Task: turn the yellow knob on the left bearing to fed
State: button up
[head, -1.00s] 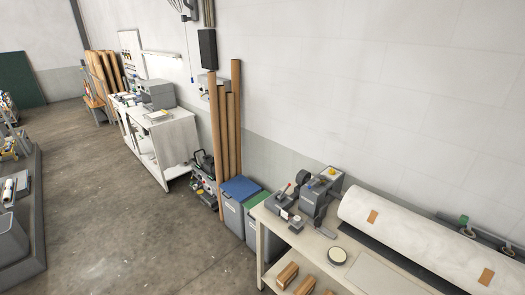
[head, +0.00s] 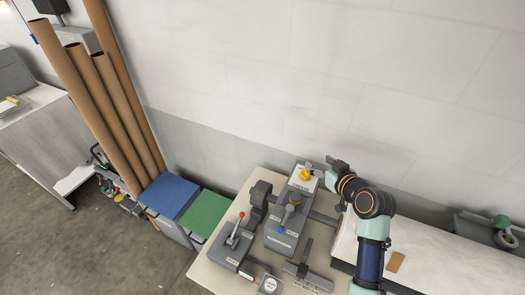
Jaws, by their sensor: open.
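A yellow knob (head: 305,175) sits on a pale labelled plate at the back end of a grey bearing unit (head: 284,228) on the bench. The label's words and the knob's pointer are too small to read. My gripper (head: 333,163) is just right of the knob at the far end of my arm, small and dark in the picture. It is open, empty and apart from the knob. The gap between them in depth is hard to judge.
A blue-handled lever (head: 287,214) and a brass-coloured knob stand nearer on the same unit. A red-tipped lever (head: 238,230) is to its left and a round gauge (head: 269,285) in front. The wall is close behind.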

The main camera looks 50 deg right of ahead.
send_near(307, 173)
jog(key=x, duration=0.2)
jog(key=shift+w+d+r, duration=0.1)
jog(key=shift+w+d, duration=0.1)
jog(key=shift+w, duration=0.15)
jog(key=x, duration=0.4)
jog(key=b+x, duration=0.1)
jog(key=x, duration=0.3)
jog(key=shift+f, duration=0.25)
jog(key=shift+s, duration=0.1)
